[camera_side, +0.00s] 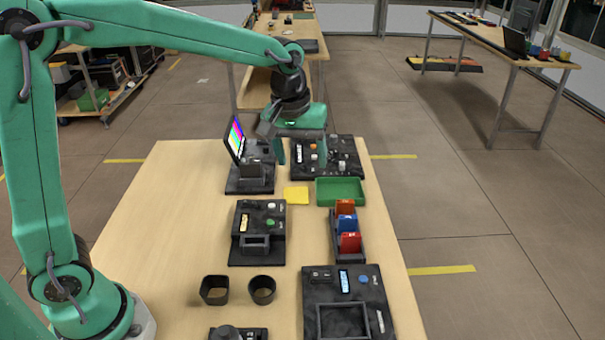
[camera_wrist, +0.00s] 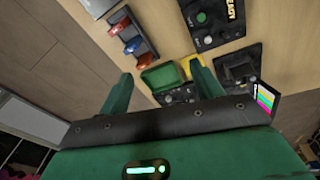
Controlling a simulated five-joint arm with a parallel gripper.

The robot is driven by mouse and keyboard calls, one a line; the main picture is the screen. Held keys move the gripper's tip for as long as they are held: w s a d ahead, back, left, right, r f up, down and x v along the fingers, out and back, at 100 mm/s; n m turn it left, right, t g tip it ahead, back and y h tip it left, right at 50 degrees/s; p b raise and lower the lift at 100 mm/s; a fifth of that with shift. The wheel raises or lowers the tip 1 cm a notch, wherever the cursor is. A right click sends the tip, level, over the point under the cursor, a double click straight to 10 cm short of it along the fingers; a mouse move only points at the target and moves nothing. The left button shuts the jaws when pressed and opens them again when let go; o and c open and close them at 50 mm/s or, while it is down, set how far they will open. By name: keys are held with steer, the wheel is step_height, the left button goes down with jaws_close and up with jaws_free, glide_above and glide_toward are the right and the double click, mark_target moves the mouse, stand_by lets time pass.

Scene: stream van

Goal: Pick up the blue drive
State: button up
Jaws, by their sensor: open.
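The blue drive (camera_side: 346,223) stands in a dark narrow rack (camera_side: 334,242) on the right side of the table, between two orange-red drives, one behind it (camera_side: 344,207) and one in front (camera_side: 350,242). It also shows in the wrist view (camera_wrist: 132,46), in the rack at the upper left. The gripper is open and empty.
A green tray (camera_side: 361,192) and a yellow pad (camera_side: 296,196) lie just behind the rack. Black devices stand around: one with a colour screen (camera_side: 236,139), a far panel (camera_side: 344,170), a middle box (camera_side: 247,222) and a near box (camera_side: 375,290). Two dark cups (camera_side: 262,290) stand near left.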

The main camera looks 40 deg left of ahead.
mark_target(349, 217)
steer(key=w+d+f+n, duration=0.1)
steer(key=w+d+f, duration=0.1)
steer(key=f, duration=0.1)
steer(key=w+d+f+n+g, duration=0.1)
steer(key=w+d+f, duration=0.1)
steer(key=w+f, duration=0.1)
steer(key=w+d+f+n, duration=0.1)
steer(key=w+d+f, duration=0.1)
steer(key=w+f, duration=0.1)
steer(key=shift+d+f+g, duration=0.2)
steer(key=shift+f+g, duration=0.2)
steer(key=shift+f, duration=0.5)
steer(key=shift+w+d+f, duration=0.25)
steer(key=shift+f, duration=4.15)
steer(key=c, duration=1.1)
steer(key=shift+o, duration=0.2)
steer(key=shift+r, duration=0.2)
